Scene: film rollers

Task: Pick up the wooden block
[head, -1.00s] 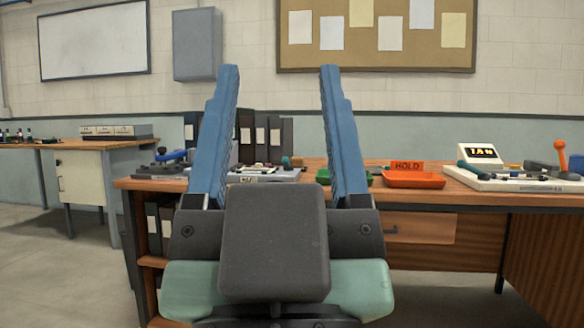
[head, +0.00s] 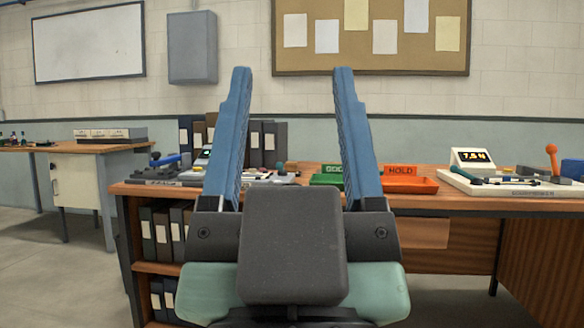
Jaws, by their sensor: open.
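My gripper (head: 292,75) is in the middle of the head view, with its two blue fingers pointing up and wide apart. It is open and nothing is held between the fingers. A small brownish thing (head: 291,167) on the desk (head: 470,204), seen between the fingers, may be the wooden block, but it is too small to be sure. The desk lies beyond my gripper, and the fingers and palm hide parts of it.
A green tray (head: 327,179) and an orange HOLD tray (head: 410,185) stand on the desk. A white board with tools (head: 520,186) is at the right. Binders (head: 265,143) stand at the back left. Another desk (head: 85,147) is at the far left.

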